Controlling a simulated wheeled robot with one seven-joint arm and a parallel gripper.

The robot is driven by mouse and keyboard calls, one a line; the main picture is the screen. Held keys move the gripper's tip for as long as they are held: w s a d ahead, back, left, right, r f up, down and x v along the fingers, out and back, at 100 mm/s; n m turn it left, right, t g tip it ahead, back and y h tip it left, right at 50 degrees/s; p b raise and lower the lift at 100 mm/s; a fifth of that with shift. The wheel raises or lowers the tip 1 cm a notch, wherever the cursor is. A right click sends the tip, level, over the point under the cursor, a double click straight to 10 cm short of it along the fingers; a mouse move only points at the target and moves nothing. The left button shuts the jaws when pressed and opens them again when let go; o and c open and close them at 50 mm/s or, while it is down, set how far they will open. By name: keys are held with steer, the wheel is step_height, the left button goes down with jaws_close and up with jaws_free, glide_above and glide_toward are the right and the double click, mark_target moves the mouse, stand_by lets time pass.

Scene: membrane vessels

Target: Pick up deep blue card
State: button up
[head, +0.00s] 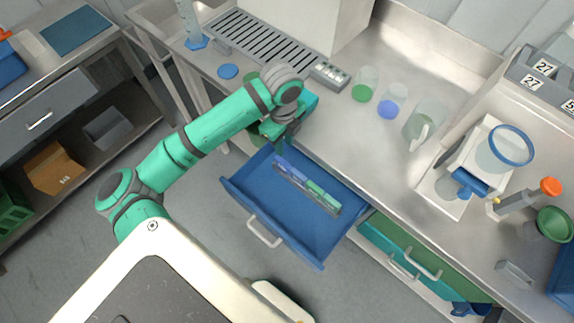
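A blue card (292,168) and a green card (323,196) stand in a narrow grey holder (305,190) inside the open blue drawer (256,197). The blue card is at the holder's upper left end and is the likely deep blue card. My gripper (283,150) hangs at the drawer's back edge, just above and left of the blue card in the picture. Its fingers are small and dark, and I cannot tell whether they are open or touch the card. The arm partly hides the area behind the drawer.
The steel bench (385,150) above the drawer carries glass beakers (364,84) with green and blue contents. A white device (470,165) stands at the right. A green drawer (390,245) is also partly open beside the blue one. Grey floor (215,235) is free at the left.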

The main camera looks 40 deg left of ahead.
glide_above(283, 161)
steer(key=f, duration=0.3)
steer(key=d+f, duration=0.1)
steer(key=f, duration=0.1)
steer(key=shift+s+a+f, duration=0.1)
steer(key=shift+a+f, duration=0.15)
steer(key=shift+f, duration=1.1)
steer(key=shift+a+f, duration=0.2)
steer(key=shift+f, duration=1.15)
jaws_close()
